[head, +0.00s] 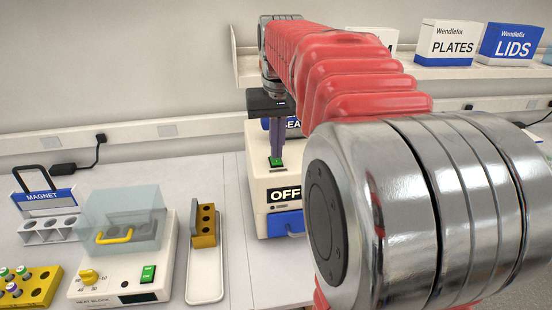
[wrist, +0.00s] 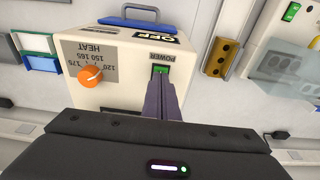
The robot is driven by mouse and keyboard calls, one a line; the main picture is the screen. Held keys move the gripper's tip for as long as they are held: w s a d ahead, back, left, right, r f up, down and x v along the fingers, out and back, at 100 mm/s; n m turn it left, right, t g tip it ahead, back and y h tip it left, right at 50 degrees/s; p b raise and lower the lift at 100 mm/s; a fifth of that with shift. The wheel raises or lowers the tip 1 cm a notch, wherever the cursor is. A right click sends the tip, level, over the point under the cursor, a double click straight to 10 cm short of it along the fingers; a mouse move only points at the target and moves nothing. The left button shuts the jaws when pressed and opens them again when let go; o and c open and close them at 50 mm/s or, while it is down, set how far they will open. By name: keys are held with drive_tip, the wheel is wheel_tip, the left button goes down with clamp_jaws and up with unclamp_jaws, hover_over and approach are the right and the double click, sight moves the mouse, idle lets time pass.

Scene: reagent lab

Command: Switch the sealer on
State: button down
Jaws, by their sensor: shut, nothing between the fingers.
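The sealer (head: 262,178) is a cream box on the bench, partly hidden behind my red and silver arm in the head view. Its display reads OFF.
A heat block (head: 120,275) with a clear lid stands at left. A yellow tube rack (head: 35,290), a magnet rack (head: 48,228) and a tray (head: 206,275) with a brown block (head: 204,224) are nearby. Boxes stand on the shelf (head: 440,72) behind.

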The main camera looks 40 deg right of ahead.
sight(277, 162)
drive_tip(key=shift+f, duration=0.6)
idle(0.8)
wheel_tip(277, 162, up, 7)
idle(1.2)
drive_tip(key=shift+s, duration=0.15)
idle(0.4)
